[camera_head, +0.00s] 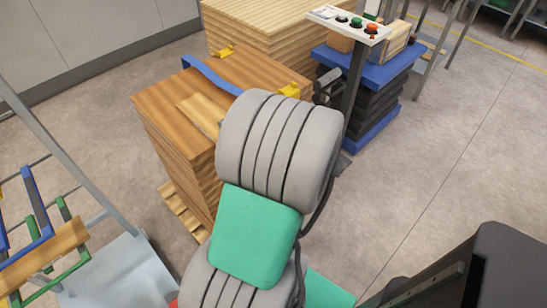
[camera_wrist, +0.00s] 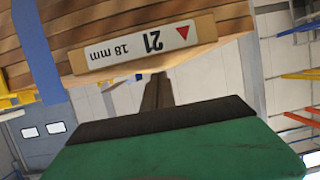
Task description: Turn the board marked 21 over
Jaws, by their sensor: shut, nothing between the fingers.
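The board marked 21 (camera_wrist: 190,52) shows its end face in the wrist view, with a white label reading "21" and "18 mm" upside down in the picture and a red triangle. It lies against the brown stack of boards (camera_wrist: 110,14). A pale board (camera_head: 200,112) on top of the brown stack (camera_head: 190,150) in the head view seems to be the same one, partly hidden by my arm; its label cannot be read there. My gripper (camera_wrist: 158,84) is shut and empty, its dark fingers pointing towards the labelled end. Contact with the board cannot be told. The head view hides the gripper behind my arm.
A blue bar (camera_head: 208,75) and yellow pieces (camera_head: 289,90) edge the stack top. A control post (camera_head: 350,25) stands behind right, near a blue-topped stand (camera_head: 385,68). A paler stack (camera_head: 260,30) is behind. A rack (camera_head: 40,240) stands left.

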